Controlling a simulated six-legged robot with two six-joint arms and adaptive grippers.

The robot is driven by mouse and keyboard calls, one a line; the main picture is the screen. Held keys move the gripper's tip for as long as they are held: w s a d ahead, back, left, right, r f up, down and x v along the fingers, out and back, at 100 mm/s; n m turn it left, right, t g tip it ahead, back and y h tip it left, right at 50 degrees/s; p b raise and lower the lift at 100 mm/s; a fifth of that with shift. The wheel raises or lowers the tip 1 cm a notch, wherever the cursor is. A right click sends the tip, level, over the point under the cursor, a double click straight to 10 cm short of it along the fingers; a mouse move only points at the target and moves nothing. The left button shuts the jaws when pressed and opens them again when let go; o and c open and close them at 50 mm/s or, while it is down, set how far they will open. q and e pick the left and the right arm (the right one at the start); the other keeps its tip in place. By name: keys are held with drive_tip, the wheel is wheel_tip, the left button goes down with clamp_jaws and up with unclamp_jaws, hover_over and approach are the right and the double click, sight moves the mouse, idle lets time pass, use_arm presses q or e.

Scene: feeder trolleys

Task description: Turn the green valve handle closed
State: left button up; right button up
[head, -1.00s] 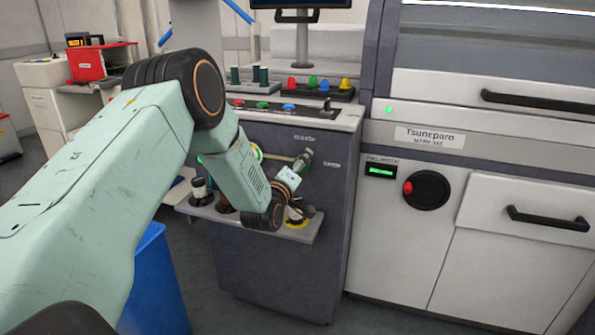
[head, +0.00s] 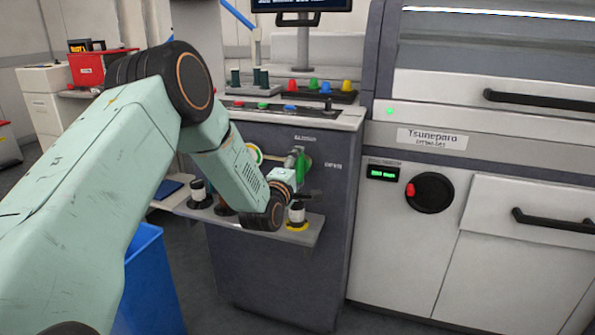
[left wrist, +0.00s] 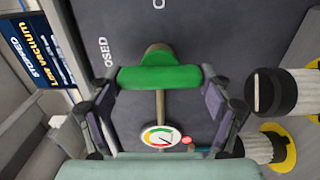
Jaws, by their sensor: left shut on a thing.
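The green valve handle (head: 301,167) stands roughly upright on the dark front panel of the cabinet, below a small label that reads as "CLOSED". A second label, "OPEN", is to its right. In the left wrist view the handle (left wrist: 160,77) lies across between the two fingers of my left gripper (left wrist: 160,88), with part of the word "CLOSED" beside it. My left gripper (head: 297,172) is shut on the handle; its fingers are small in the head view. My right gripper is not in view.
A round gauge (left wrist: 159,139) sits beside the valve on a pipe. A shelf (head: 262,232) with several black-and-white cylinders (head: 297,212) juts out just below my gripper. A blue bin (head: 150,285) stands at lower left. A screen (left wrist: 35,55) reads "STOPPED LOW VACUUM".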

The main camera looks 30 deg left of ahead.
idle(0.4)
use_arm(q)
drive_tip(key=o, duration=1.1)
drive_tip(key=v, duration=1.2)
drive_tip(key=x, duration=1.2)
